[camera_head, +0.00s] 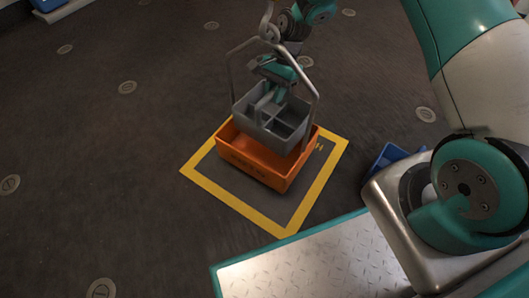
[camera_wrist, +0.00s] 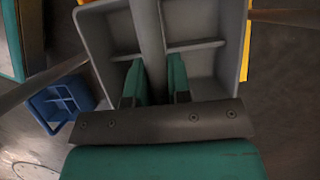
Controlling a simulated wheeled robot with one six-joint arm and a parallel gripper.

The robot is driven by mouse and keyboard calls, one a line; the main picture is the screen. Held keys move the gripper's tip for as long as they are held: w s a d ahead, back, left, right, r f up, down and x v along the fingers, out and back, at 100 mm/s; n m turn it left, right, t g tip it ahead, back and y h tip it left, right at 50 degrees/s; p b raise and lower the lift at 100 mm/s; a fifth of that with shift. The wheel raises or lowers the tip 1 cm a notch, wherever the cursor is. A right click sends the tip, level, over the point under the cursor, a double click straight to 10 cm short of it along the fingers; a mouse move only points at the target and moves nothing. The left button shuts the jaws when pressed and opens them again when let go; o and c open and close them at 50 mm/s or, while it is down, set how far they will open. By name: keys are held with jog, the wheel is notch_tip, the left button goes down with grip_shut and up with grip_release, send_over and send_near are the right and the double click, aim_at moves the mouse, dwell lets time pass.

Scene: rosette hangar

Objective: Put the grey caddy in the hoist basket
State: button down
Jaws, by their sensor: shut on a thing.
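The grey caddy (camera_head: 262,127) is an open tray with several compartments and a central grip bar. It is over the orange hoist basket (camera_head: 252,173), inside the basket's grey bail. I cannot tell whether its underside is below the basket's rim or touches the floor of it. My gripper (camera_head: 273,93) is at the caddy's middle, under the bail's top. In the wrist view, my gripper's green fingers (camera_wrist: 157,88) are shut on the grip bar of the grey caddy (camera_wrist: 212,22), one on each side.
The basket stands inside a yellow floor square (camera_head: 230,200). A hook (camera_head: 268,28) meets the bail's top close to my arm. A blue caddy (camera_wrist: 61,103) is near the square and shows partly in the head view (camera_head: 388,157). The floor to the left is clear except for flat discs.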

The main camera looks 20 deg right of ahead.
aim_at(268, 124)
jog(key=shift+s+a+f+n, duration=0.15)
jog(key=shift+s+a+f, duration=0.15)
jog(key=shift+a, duration=0.2)
jog(key=shift+s+a+f+n, duration=0.2)
jog(key=shift+a+f, duration=0.1)
jog(key=shift+a, duration=0.15)
jog(key=shift+s+a+f+b, duration=0.1)
jog(key=shift+a+f+b, duration=0.05)
jog(key=shift+f+b, duration=0.25)
notch_tip(268, 124, down, 10)
jog(key=b, duration=0.6)
jog(key=shift+r+b, duration=0.25)
jog(key=shift+b, duration=0.1)
jog(key=shift+r, duration=0.15)
jog(key=c, duration=1.1)
grip_release()
jog(key=shift+o, duration=0.2)
